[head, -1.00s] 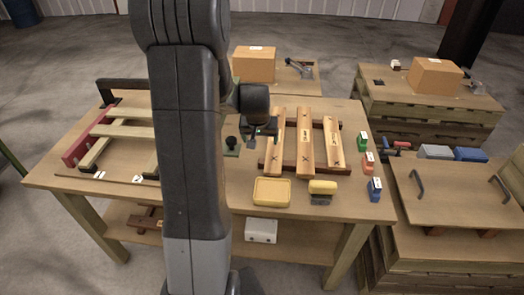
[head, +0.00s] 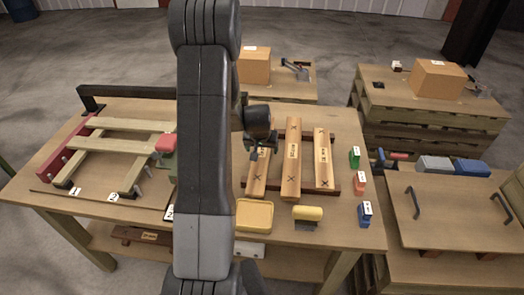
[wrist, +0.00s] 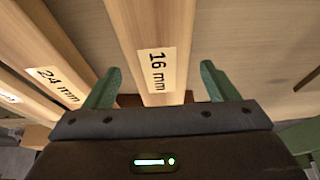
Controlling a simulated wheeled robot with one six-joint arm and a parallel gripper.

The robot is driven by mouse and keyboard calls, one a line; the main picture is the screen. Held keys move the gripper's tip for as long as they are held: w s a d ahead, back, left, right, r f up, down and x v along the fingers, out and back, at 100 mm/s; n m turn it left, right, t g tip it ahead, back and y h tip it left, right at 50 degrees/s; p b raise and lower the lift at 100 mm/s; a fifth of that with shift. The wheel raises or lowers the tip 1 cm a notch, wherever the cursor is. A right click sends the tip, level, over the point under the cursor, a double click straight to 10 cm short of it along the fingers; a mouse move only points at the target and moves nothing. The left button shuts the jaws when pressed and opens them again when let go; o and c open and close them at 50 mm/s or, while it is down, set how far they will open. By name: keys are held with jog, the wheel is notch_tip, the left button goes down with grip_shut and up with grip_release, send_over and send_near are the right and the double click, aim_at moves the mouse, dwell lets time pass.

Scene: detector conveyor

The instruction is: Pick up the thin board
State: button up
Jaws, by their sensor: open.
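Three long wooden boards lie side by side on a dark rack on the workbench. The wrist view shows one board labelled 16 mm (wrist: 157,45) and one labelled 24 mm (wrist: 50,75); a third label at the far left is cut off. The 16 mm board appears to be the left one in the head view (head: 258,182). My gripper (head: 261,154) is over its far part. In the wrist view my gripper (wrist: 158,80) is open, with a green finger to either side of the 16 mm board. I cannot tell the remaining height, and I see no grip.
The middle board (head: 291,165) and right board (head: 323,165) lie close beside it. A yellow tray (head: 254,216) and a yellow-topped block (head: 308,213) stand in front. Small coloured blocks, one green (head: 354,157), stand at the right. A clamp frame (head: 115,127) fills the bench's left.

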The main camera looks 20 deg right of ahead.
aim_at(262, 151)
jog(key=c, duration=1.2)
jog(key=shift+o, duration=0.2)
jog(key=shift+r, duration=0.1)
notch_tip(262, 151, up, 10)
jog(key=b, duration=0.1)
jog(key=shift+s, duration=0.1)
